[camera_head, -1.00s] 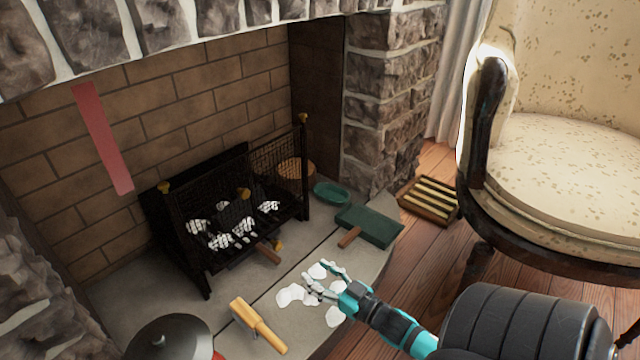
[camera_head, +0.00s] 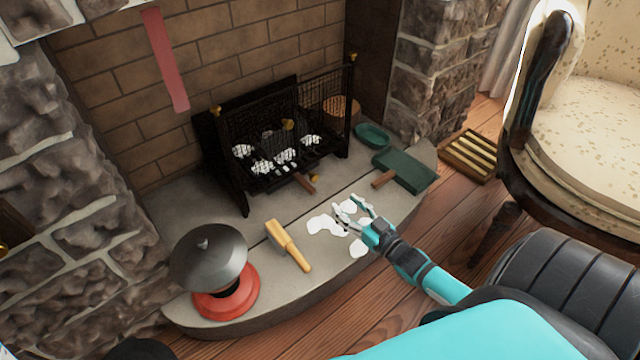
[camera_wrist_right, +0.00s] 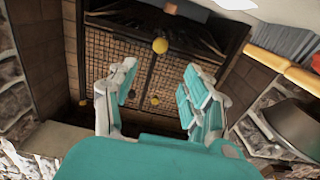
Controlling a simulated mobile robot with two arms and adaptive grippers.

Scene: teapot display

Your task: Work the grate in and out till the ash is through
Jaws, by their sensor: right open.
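The black fire grate (camera_head: 250,185) stands in the brick fireplace with mesh panels and brass knobs. Pale ashy lumps (camera_head: 264,166) show inside it. A short wooden handle (camera_head: 304,182) sticks out at its front. White ash patches (camera_head: 322,226) lie on the hearth slab. My right gripper (camera_head: 352,208) is open and empty over these patches, in front of the grate and apart from the handle. In the right wrist view its two fingers (camera_wrist_right: 160,98) are spread, with the mesh (camera_wrist_right: 115,65) and a brass knob (camera_wrist_right: 160,45) beyond them. My left gripper is out of view.
An armchair (camera_head: 585,120) stands at right.

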